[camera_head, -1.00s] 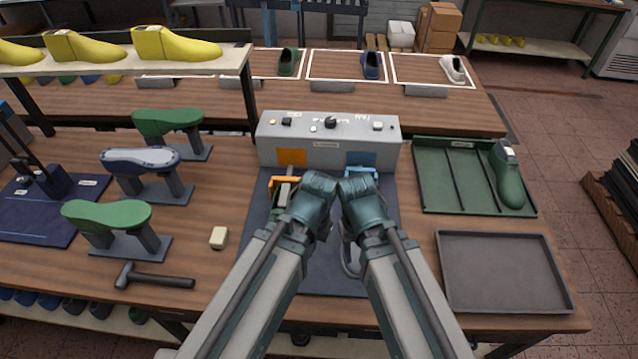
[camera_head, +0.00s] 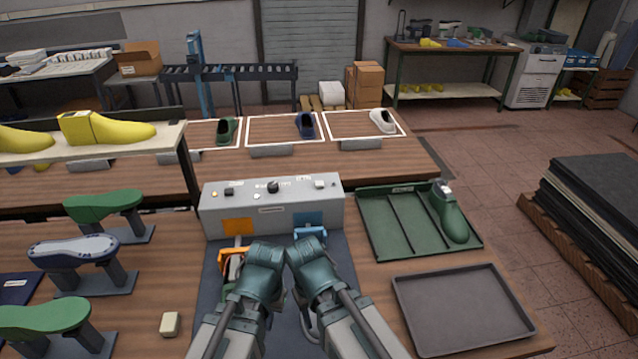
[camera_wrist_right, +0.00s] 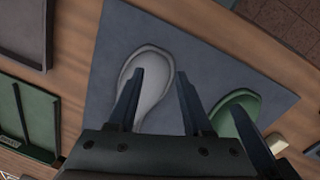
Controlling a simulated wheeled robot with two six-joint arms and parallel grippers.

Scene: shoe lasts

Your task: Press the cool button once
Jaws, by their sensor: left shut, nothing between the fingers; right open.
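The grey control box (camera_head: 270,206) stands at the back of the dark mat. Its top has a black knob (camera_head: 273,186), a black switch (camera_head: 229,191), a white button (camera_head: 319,184) and other small controls. Their labels are too small to read, so I cannot tell which is the cool button. An orange panel (camera_head: 238,227) and a blue panel (camera_head: 308,219) are on its front. My left gripper (camera_head: 268,278) is in front of the box, shut and empty, its fingers mostly hidden. My right gripper (camera_wrist_right: 158,77) is open above the mat. Neither visibly touches a control.
A light grey shoe form (camera_wrist_right: 150,95) and a green one (camera_wrist_right: 235,103) lie on the mat. A green divided tray (camera_head: 375,232) and an empty grey tray (camera_head: 462,315) are at right. Lasts on stands (camera_head: 75,253) are at left.

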